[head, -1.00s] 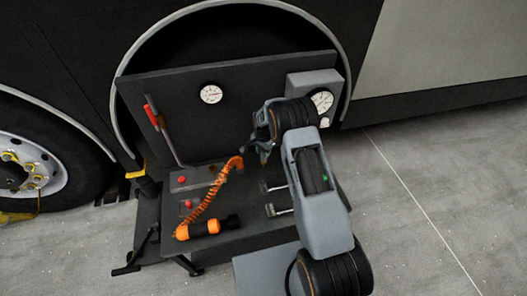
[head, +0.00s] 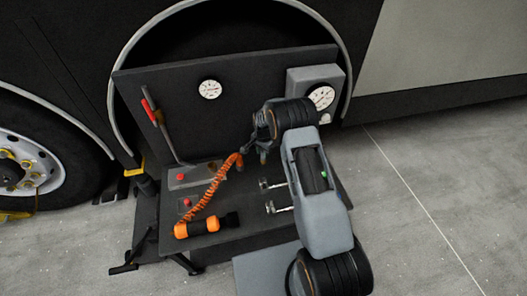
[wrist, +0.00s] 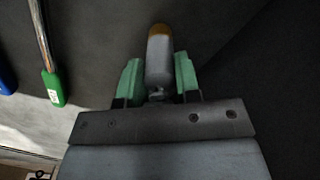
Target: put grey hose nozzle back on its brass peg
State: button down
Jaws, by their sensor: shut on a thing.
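My gripper (wrist: 158,80) has pale green fingertips on either side of the grey nozzle (wrist: 160,62) in the wrist view, shut on it. The nozzle is a rounded grey cylinder with a brass-coloured far end; whether that brass is the nozzle's own tip or the peg, I cannot tell. In the head view my gripper (head: 262,148) is in front of the dark upright panel, and the nozzle is not clearly distinguishable. An orange coiled hose (head: 214,190) runs up beside the gripper. The brass peg cannot be clearly picked out in the head view.
An orange and black cylinder (head: 205,226) lies on the dark bench (head: 240,239). Two silver levers (head: 275,207) stand right of it. A red-handled lever (head: 150,112) leans left. A gauge box (head: 308,78) is right of the gripper. Green (wrist: 53,88) and blue (wrist: 6,78) items show left.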

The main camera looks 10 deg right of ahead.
jog(key=shift+f, duration=0.35)
jog(key=c, duration=0.8)
grip_release()
jog(key=shift+o, duration=0.2)
notch_tip(320, 180, up, 14)
jog(key=s+f+n+g+p, duration=0.1)
jog(key=s+f+n, duration=0.1)
jog(key=s+n, duration=0.2)
jog(key=s+r+n+t+p, duration=0.2)
jog(key=s+r+p, duration=0.4)
jog(key=s+r, duration=0.7)
jog(key=s+r+n+t+p, duration=0.2)
jog(key=s+r+n+p, duration=0.2)
jog(key=s+r, duration=0.8)
notch_tip(320, 180, up, 6)
jog(key=shift+s+r+n+t+p, duration=0.2)
jog(key=shift+s+n+t+p, duration=0.15)
jog(key=shift+p, duration=0.8)
